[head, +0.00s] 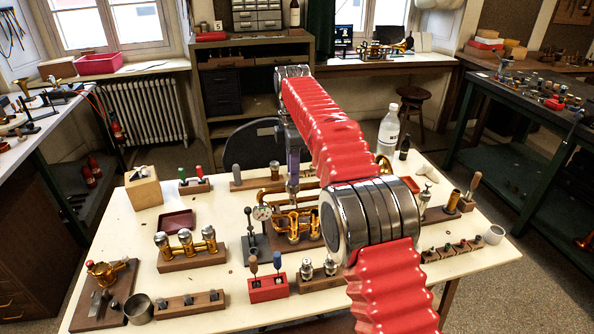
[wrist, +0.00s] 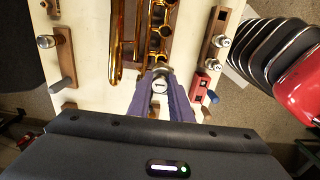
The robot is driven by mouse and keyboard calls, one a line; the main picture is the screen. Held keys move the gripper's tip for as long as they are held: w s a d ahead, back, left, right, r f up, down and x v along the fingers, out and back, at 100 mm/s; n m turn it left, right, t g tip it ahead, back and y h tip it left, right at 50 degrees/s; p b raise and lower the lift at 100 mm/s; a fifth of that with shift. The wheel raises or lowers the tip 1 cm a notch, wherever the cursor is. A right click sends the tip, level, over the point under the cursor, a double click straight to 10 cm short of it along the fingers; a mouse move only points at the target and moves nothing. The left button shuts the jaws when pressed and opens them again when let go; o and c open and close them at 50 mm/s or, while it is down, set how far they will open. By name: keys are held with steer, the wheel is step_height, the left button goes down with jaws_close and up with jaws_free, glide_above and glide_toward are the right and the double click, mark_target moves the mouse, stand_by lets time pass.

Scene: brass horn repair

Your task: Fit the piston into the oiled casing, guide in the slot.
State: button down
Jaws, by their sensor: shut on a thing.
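My gripper (head: 293,176) points down above the brass horn (head: 297,224) in the middle of the bench. In the wrist view, its two purple fingers (wrist: 160,84) are shut on a silvery, round-topped piston (wrist: 160,87). The piston (head: 293,188) hangs upright under the fingers, close above the valve casings. The horn's brass tubes and casings (wrist: 156,38) show just beyond the fingertips in the wrist view. I cannot tell whether the piston's lower end is inside a casing. Its guide and the casing's slot are hidden or too small to see.
A dial gauge stand (head: 262,214) is close left of the horn. A red block with tools (head: 268,289) and a wooden block with silvery parts (head: 318,276) stand in front. A wooden block with brass valves (head: 190,252) is at left. Bare bench top shows between them.

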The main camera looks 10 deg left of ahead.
mark_target(294, 204)
steer(key=shift+f, duration=1.7)
steer(key=shift+s+d, duration=0.1)
steer(key=shift+s, duration=0.05)
steer(key=shift+f, duration=0.15)
stand_by(0.6)
steer(key=shift+f, duration=3.2)
steer(key=c, duration=1.5)
jaws_free()
steer(key=shift+c, duration=0.2)
steer(key=shift+r, duration=6.85)
